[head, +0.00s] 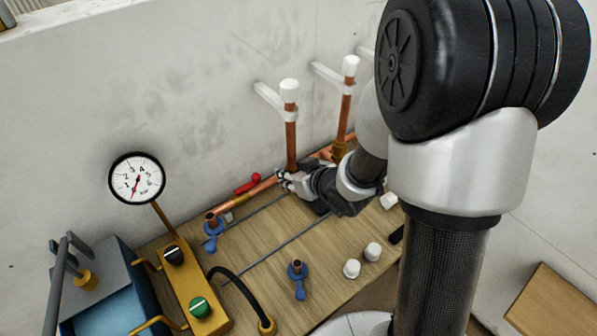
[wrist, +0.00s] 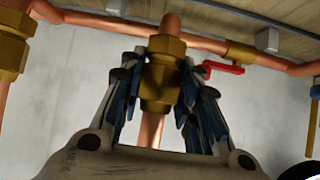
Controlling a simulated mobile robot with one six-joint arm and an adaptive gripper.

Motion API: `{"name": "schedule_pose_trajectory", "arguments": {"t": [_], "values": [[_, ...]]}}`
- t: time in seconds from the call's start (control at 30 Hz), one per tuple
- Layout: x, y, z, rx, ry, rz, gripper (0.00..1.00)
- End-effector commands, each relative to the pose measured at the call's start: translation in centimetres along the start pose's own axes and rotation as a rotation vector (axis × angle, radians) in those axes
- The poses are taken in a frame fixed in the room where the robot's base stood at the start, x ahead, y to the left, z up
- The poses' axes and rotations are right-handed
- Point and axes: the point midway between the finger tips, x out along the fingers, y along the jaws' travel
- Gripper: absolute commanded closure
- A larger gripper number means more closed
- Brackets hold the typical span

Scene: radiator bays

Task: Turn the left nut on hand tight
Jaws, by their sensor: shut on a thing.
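In the wrist view, my gripper (wrist: 163,105) has its two blue-padded fingers on either side of a brass nut (wrist: 158,88) on an upright copper pipe (wrist: 150,130). The fingers are closed on the nut. In the head view, my gripper (head: 290,181) is at the foot of the left white-capped copper pipe (head: 291,145), and the nut is hidden there. The right upright pipe (head: 345,112) has a brass fitting (head: 339,150) at its foot.
A red valve lever (head: 247,184) is close left of my gripper. A pressure gauge (head: 137,178) stands above a yellow manifold (head: 188,290) and blue pump box (head: 110,290). Blue-handled valves (head: 298,280) and white caps (head: 352,268) are on the boards. White clips hold both pipes.

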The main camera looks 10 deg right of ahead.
Motion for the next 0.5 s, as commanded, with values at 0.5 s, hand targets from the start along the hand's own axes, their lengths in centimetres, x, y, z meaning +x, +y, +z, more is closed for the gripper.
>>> {"name": "schedule_pose_trajectory", "arguments": {"t": [0.5], "values": [[0.02, -0.18, 0.19, 0.083, -0.006, 0.108, 0.81]]}}
